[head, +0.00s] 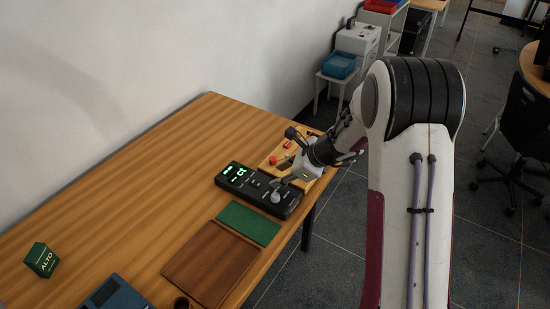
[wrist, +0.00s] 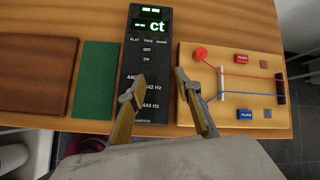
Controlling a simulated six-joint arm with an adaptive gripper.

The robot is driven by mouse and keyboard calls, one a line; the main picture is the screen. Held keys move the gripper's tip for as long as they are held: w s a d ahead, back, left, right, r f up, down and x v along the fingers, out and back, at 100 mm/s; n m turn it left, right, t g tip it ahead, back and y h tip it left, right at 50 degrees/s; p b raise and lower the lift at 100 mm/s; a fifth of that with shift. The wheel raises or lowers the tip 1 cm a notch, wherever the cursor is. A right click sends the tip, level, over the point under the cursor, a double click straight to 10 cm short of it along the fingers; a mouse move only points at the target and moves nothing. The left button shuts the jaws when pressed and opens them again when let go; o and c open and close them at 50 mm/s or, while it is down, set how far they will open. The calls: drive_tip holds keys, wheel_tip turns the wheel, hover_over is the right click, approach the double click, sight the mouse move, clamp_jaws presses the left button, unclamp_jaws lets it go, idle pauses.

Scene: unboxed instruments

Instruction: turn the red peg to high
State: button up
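The red peg (wrist: 201,54) is a round red knob at the upper left of a light wooden board (wrist: 250,52); it also shows in the head view (head: 273,160). A red string runs from it to the right. My gripper (wrist: 159,77) is open, with its two fingers spread and nothing between them. It hangs over the black tuner (wrist: 147,77) and the board's left edge, with the right finger just below and left of the peg. The tuner display (wrist: 151,20) reads "-- ct" in green. The right finger hides part of the board's lower left.
The board carries a red pluck button (wrist: 242,58), a blue pluck button (wrist: 246,114), a white bar (wrist: 221,82) and a black bar (wrist: 280,87). A green mat (head: 248,223) and brown board (head: 210,263) lie left of the tuner. A green ALTO box (head: 41,260) stands farther left.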

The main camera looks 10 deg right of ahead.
sight(273, 158)
drive_tip(key=w+m, duration=0.1)
drive_tip(key=w+d+r+m+t, duration=0.1)
drive_tip(key=w+m, duration=0.1)
drive_tip(key=w+d+r+m+h, duration=0.1)
drive_tip(key=w+m, duration=0.1)
drive_tip(key=shift+w+d+t, duration=0.2)
drive_tip(key=shift+w+t, duration=0.05)
drive_tip(key=shift+t, duration=0.15)
drive_tip(key=shift+w+d+r+m, duration=0.1)
drive_tip(key=shift+w+d+m, duration=0.15)
drive_tip(key=shift+m, duration=0.25)
drive_tip(key=shift+d+m, duration=0.1)
drive_tip(key=shift+m, duration=0.3)
drive_tip(key=shift+x, duration=3.95)
clamp_jaws()
